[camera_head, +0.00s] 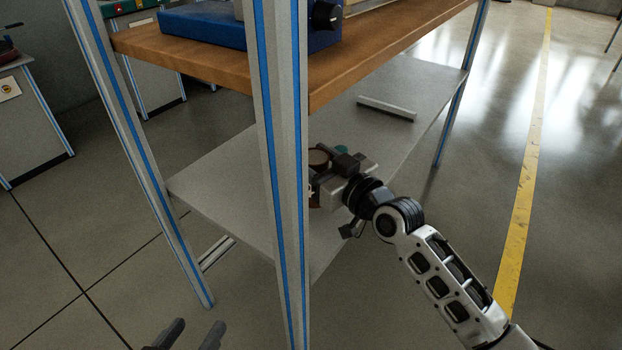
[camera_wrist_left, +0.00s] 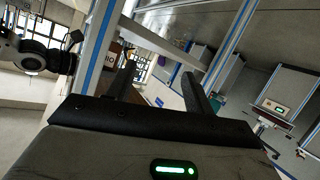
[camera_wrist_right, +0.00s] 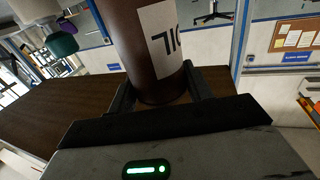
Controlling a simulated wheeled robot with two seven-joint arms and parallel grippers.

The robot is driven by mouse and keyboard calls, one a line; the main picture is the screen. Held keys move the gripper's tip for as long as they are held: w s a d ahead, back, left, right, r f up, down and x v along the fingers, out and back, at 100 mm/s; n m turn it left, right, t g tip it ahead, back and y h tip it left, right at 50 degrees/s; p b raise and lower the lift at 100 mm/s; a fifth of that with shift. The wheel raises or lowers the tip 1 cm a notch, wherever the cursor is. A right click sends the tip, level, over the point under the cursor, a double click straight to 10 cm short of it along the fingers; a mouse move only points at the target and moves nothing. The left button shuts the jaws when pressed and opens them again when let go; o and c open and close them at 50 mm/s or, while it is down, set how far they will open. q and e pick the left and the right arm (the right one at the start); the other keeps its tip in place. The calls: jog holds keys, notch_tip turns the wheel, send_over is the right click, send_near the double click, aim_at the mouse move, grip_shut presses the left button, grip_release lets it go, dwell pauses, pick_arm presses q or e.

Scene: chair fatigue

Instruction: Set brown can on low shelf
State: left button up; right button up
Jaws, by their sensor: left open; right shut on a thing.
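The brown can (camera_wrist_right: 150,45), with a white lettered label, fills the middle of the right wrist view between the fingers. My right gripper (camera_wrist_right: 157,85) is shut on it. In the head view the can's round top (camera_head: 318,158) shows beside a post, over the grey low shelf (camera_head: 225,175). The post and gripper hide much of the can, so I cannot tell whether its base touches the shelf. My left gripper (camera_head: 192,335) is open and empty at the bottom of the head view, outside the rack. Its two fingers (camera_wrist_left: 165,85) stand apart in the left wrist view.
A blue-striped post (camera_head: 280,200) stands in front of the low shelf. The wooden upper shelf (camera_head: 205,60) is above, carrying a blue device (camera_head: 205,28). A teal thing (camera_head: 341,149) is just behind my right gripper. A light bar (camera_head: 387,107) lies farther back on the low shelf.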

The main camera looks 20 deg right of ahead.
jog(key=shift+w+a+f, duration=0.15)
jog(key=shift+a+f, duration=0.05)
jog(key=shift+f, duration=0.05)
notch_tip(320, 180, down, 4)
jog(key=shift+w+a+r+b, duration=0.15)
jog(key=shift+r+b, duration=0.1)
jog(key=shift+b, duration=1)
jog(key=shift+r, duration=0.1)
jog(key=o, duration=1.2)
pick_arm(q)
jog(key=shift+d+r+t+h, duration=0.4)
jog(key=shift+r+h, duration=0.1)
jog(key=shift+r, duration=0.1)
jog(key=shift+w+a+r, duration=0.1)
jog(key=shift+w+r, duration=0.05)
jog(key=shift+s+a+f+g+y+p, duration=0.2)
jog(key=shift+f+p, duration=0.15)
jog(key=shift+p, duration=0.25)
jog(key=shift+s+a+f+g+y+p, duration=0.1)
jog(key=shift+f+g+y+p, duration=0.1)
jog(key=shift+f+p, duration=0.25)
pick_arm(e)
jog(key=v, duration=1.2)
